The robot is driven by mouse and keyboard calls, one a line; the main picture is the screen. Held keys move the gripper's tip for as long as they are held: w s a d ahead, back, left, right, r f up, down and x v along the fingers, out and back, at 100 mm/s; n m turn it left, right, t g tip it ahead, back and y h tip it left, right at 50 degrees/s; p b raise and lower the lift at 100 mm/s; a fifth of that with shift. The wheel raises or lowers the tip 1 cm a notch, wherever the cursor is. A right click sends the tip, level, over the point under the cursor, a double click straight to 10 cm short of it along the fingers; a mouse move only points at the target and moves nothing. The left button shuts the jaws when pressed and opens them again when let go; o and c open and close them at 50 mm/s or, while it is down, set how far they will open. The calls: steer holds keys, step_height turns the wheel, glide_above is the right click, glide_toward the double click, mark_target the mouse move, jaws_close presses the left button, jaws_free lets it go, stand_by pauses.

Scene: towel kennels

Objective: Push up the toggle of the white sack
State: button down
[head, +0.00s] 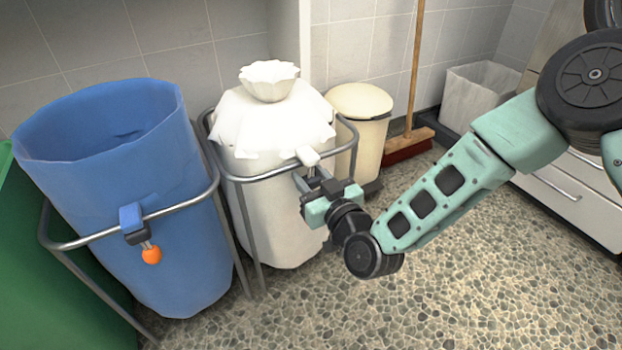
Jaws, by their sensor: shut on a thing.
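The white sack (268,192) hangs in a grey metal frame in the middle of the head view. Its top is gathered shut, with a ruffled tuft (269,82) standing above the neck. A small white toggle housing (307,155) sits at the front right of its rim. My gripper (312,180) is at the front right of the sack, just below that housing, and is shut on the toggle. The gripper's fingers hide most of the toggle's lower part.
A blue sack (165,230) with an open mouth hangs in a frame at left, with an orange-ended toggle (151,254) at its front. A cream bin (359,120) stands behind my gripper. A broom (407,140) leans by the wall. Speckled floor (440,290) is clear in front.

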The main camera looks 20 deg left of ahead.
step_height(320, 180, up, 3)
steer(key=shift+f+p, duration=0.2)
steer(key=shift+p, duration=0.55)
steer(key=c, duration=0.9)
jaws_free()
steer(key=shift+d, duration=0.1)
steer(key=p+v, duration=0.5)
steer(key=v, duration=1.2)
steer(key=shift+s, duration=0.2)
